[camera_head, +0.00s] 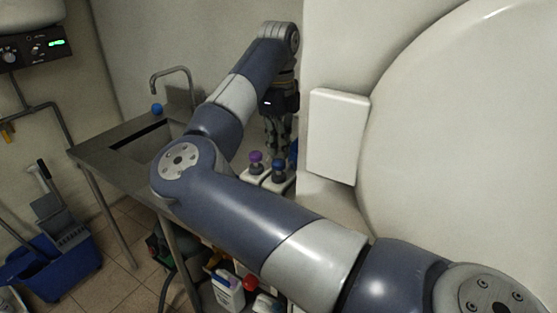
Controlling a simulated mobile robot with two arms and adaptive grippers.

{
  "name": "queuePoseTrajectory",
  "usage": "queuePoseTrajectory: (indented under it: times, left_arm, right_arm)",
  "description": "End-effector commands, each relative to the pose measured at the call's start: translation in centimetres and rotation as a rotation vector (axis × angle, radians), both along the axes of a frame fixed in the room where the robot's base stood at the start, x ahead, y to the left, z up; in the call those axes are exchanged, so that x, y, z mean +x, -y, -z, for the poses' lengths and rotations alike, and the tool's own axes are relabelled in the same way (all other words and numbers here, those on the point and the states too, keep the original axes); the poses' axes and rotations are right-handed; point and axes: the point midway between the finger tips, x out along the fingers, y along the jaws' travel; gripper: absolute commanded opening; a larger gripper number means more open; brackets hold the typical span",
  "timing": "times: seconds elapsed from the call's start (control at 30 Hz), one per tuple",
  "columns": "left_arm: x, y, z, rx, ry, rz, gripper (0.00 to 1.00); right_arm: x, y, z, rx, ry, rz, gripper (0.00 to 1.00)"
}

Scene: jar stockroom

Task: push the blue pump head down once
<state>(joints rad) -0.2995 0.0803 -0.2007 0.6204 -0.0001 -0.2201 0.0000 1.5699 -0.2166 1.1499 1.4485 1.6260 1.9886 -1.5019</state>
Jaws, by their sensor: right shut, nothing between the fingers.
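The blue pump head (279,165) stands upright on a white bottle on the counter, beside a purple pump head (256,158) on another white bottle. My right gripper (279,147) reaches down from above, with its fingers shut and nothing between them. Its fingertips are just above or behind the blue pump head. I cannot tell whether they touch it. My right arm crosses in front and hides the lower parts of the bottles. My left gripper is not in view.
A metal sink counter (117,153) with a tap (172,72) and a small blue ball-like thing (157,108) is on the left. A white wall box (337,137) and a large white round body (480,130) are close on the right. A blue mop bucket (50,268) stands on the floor.

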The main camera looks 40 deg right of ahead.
Motion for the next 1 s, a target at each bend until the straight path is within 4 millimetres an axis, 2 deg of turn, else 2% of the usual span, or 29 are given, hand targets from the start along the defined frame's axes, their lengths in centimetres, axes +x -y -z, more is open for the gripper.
queuePoseTrajectory:
  times: [0.27, 0.8, 1.0]
  left_arm:
    - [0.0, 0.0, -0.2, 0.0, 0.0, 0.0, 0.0]
    - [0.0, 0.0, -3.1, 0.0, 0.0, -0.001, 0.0]
    - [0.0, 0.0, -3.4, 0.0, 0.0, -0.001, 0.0]
  right_arm:
    - [0.0, 0.0, -0.3, -0.001, 0.001, 0.0, 0.0]
    - [0.0, 0.0, -5.4, -0.001, 0.001, -0.001, 0.0]
    - [0.0, 0.0, -6.1, 0.0, 0.0, 0.0, 0.0]
